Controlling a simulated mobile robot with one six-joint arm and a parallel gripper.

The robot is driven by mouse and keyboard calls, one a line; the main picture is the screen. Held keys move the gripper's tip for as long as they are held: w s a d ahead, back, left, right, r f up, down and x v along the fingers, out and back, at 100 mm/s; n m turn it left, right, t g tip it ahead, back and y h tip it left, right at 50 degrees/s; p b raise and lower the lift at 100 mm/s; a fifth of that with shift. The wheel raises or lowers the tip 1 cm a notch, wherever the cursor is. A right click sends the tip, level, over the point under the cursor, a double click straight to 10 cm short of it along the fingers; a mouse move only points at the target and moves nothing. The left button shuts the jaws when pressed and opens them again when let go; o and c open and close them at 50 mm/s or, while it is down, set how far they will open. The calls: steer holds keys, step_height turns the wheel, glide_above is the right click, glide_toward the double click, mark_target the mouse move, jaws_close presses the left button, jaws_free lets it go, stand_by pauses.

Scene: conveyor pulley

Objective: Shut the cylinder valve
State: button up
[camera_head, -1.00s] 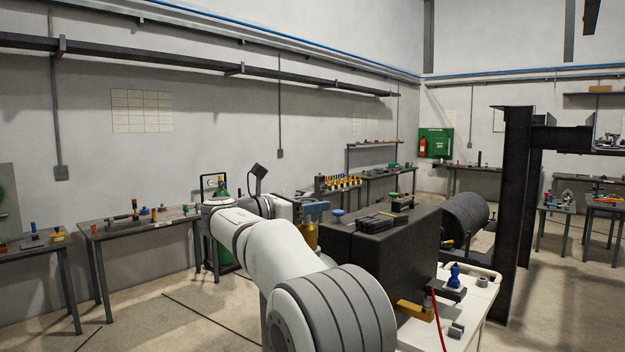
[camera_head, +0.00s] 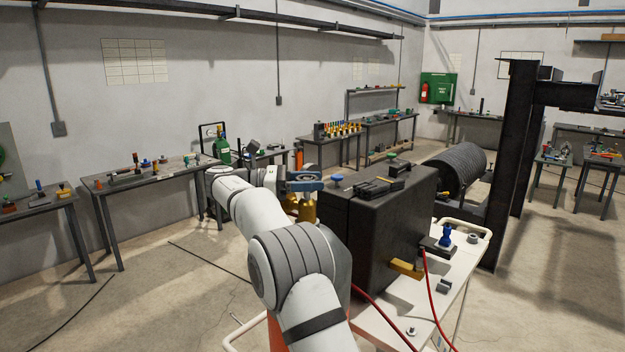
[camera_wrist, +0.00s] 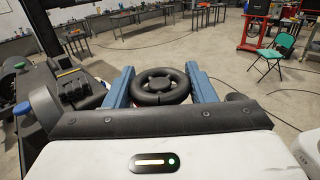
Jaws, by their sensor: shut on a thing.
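A round black handwheel (camera_wrist: 153,98) with a hole in its hub shows in the wrist view. My gripper (camera_wrist: 160,82) has its two blue fingers on either side of the wheel and is shut on it. In the head view my gripper (camera_head: 305,182) is over a brass-yellow cylinder (camera_head: 307,210) beside a black case. The wheel is hidden there behind my fingers and wrist. My gripper and arm also cover part of the cylinder.
The black case (camera_head: 375,230) stands on a white cart top (camera_head: 400,315) with a red hose (camera_head: 432,300). Workbenches line the walls. A green chair (camera_wrist: 276,45) stands in the wrist view. Open floor lies left.

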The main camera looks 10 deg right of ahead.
mark_target(309, 176)
stand_by(0.4)
steer(key=o, duration=1)
steer(key=shift+w, duration=0.1)
step_height(309, 176, up, 3)
steer(key=shift+f, duration=0.15)
steer(key=shift+b, duration=0.8)
steer(key=shift+r+b, duration=0.75)
steer(key=shift+b, duration=0.05)
step_height(309, 176, up, 6)
steer(key=p, duration=0.3)
steer(key=shift+f, duration=0.15)
